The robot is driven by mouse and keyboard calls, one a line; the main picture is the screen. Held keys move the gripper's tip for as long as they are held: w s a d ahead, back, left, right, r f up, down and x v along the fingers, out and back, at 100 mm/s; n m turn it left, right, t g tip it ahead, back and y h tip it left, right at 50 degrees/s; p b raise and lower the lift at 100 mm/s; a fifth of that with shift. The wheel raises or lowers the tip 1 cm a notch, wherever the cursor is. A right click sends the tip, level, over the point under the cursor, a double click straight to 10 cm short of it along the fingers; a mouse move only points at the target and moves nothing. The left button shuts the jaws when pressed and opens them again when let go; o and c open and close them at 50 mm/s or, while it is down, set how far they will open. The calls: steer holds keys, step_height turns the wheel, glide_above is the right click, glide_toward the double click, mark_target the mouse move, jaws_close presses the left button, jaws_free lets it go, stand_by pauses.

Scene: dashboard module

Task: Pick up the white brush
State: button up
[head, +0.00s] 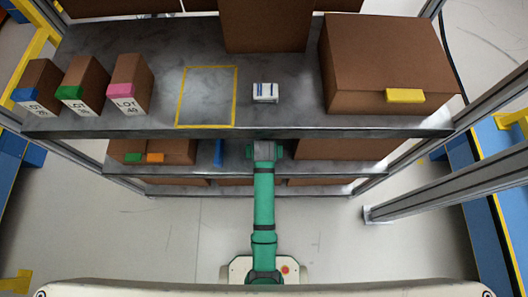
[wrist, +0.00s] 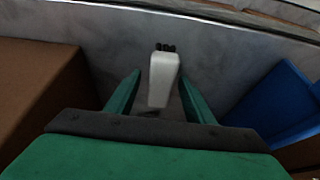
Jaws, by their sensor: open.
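The white brush (wrist: 163,82) lies on a grey shelf surface in the wrist view, with short dark bristles at its far end. My gripper (wrist: 159,76) is open, with one green finger on each side of the brush handle. Gaps show between the handle and both fingers, and I cannot tell the height between them. In the head view my gripper (head: 264,150) reaches in under the top shelf's front edge. The brush is hidden in that view.
A brown box (wrist: 40,95) stands left of my gripper and a blue object (wrist: 275,105) right of it in the wrist view. The top shelf (head: 185,50) overhangs my gripper.

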steer(key=shift+f, duration=0.15)
jaws_close()
steer(key=shift+r, duration=0.3)
steer(key=v, duration=0.3)
steer(key=shift+w+r, duration=0.3)
steer(key=shift+r, duration=0.15)
steer(key=s+r, duration=0.9)
steer(key=s, duration=0.4)
steer(key=shift+s, duration=0.2)
